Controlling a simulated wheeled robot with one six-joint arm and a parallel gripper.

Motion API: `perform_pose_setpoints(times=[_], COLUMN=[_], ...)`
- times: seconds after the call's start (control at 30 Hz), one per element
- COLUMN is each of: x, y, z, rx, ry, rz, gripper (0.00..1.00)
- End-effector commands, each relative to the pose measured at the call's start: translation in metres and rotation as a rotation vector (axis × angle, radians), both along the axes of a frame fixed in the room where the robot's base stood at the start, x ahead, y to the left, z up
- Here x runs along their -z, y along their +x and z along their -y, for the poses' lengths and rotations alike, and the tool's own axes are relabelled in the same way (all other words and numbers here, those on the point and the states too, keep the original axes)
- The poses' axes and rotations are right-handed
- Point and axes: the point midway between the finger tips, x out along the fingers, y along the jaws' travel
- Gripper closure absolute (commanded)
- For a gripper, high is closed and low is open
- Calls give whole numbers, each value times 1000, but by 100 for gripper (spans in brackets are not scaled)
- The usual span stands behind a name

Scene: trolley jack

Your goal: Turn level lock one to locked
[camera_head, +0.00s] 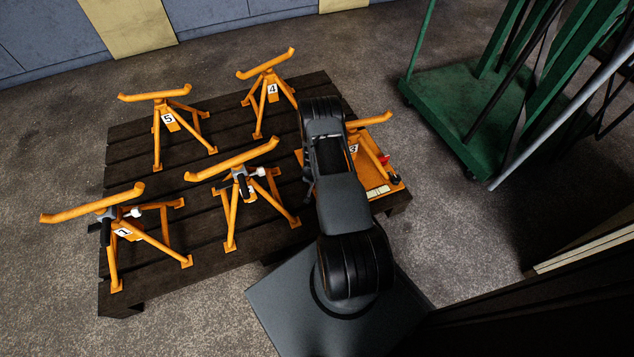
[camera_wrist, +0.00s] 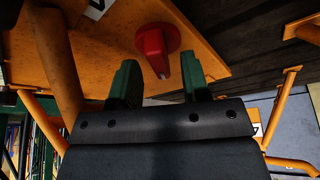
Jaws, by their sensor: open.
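In the wrist view, a red knob (camera_wrist: 151,43) with a raised grip sits on an orange plate (camera_wrist: 100,50). My gripper (camera_wrist: 158,62) is open, with its two green fingers on either side of the knob's grip and gaps visible to both. Nothing is held. In the head view, a small red part (camera_head: 384,158) shows on the orange stand marked 3 (camera_head: 371,121), just right of my arm. My gripper is hidden behind my arm there. No label readable in either view names a level lock, and the knob's locked or unlocked mark cannot be read.
Several orange stands stand on a dark slatted pallet (camera_head: 120,157), including ones marked 5 (camera_head: 165,107) and 4 (camera_head: 268,80). The front-left stand (camera_head: 120,228) and the middle stand (camera_head: 238,180) carry dark handles. A green trolley (camera_head: 445,110) is at right. Floor shows between pallet and trolley.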

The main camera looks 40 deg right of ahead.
Motion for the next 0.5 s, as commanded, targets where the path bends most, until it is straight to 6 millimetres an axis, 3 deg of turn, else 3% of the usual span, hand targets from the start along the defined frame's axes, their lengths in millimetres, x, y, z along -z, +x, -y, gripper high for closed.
perform_pose_setpoints(times=[0.5], x=[9], y=[2], z=[3], rx=[0], ry=[0], rz=[0], gripper=[60])
